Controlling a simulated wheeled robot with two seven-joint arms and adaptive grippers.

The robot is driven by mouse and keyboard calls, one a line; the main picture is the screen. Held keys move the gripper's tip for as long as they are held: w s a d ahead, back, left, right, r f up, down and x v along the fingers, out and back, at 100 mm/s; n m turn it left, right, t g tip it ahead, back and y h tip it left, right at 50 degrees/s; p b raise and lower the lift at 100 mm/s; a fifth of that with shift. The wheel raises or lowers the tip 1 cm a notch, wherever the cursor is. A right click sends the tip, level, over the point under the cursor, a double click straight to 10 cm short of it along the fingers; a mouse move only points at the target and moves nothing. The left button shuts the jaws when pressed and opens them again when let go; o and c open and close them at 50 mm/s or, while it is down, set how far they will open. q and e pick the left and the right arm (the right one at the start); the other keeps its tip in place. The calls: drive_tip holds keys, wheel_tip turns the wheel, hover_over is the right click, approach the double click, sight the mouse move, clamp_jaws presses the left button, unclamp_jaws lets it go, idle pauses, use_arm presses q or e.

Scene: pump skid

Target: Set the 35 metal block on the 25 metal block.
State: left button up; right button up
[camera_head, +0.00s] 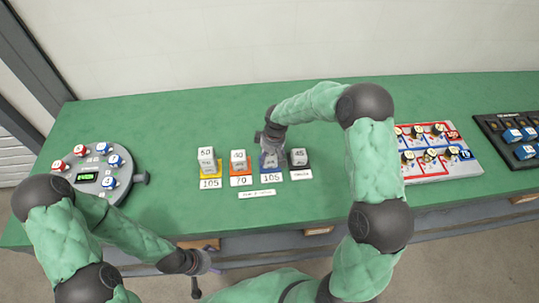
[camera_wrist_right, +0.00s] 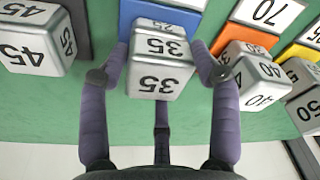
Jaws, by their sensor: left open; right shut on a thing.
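The 35 metal block (camera_wrist_right: 158,78) is in the right wrist view, its number showing on two faces. My right gripper (camera_wrist_right: 157,68) is shut on it, one finger on each side. It is above the blue pad (camera_wrist_right: 172,10). Another metal face (camera_wrist_right: 160,25) shows just behind the block; its number is not legible, so I cannot confirm it is the 25 block or whether the two touch. In the head view my right gripper (camera_head: 273,150) covers most of this spot. My left gripper (camera_head: 202,264) is open and empty, in front of the table's edge.
The 45 block (camera_head: 299,155) is close on the right. A round dial device (camera_head: 98,168) is far left; a red-and-blue switch panel (camera_head: 437,150) is right.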

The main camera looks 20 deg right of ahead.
sight(273, 157)
drive_tip(key=shift+f, duration=0.15)
drive_tip(key=o, duration=1.4)
drive_tip(key=shift+r, duration=0.5)
wheel_tip(273, 157, up, 11)
drive_tip(key=s+p, duration=0.1)
drive_tip(key=p, duration=0.1)
drive_tip(key=shift+s+d+r, duration=0.15)
drive_tip(key=shift+s+d, duration=0.1)
drive_tip(key=shift+d, duration=0.15)
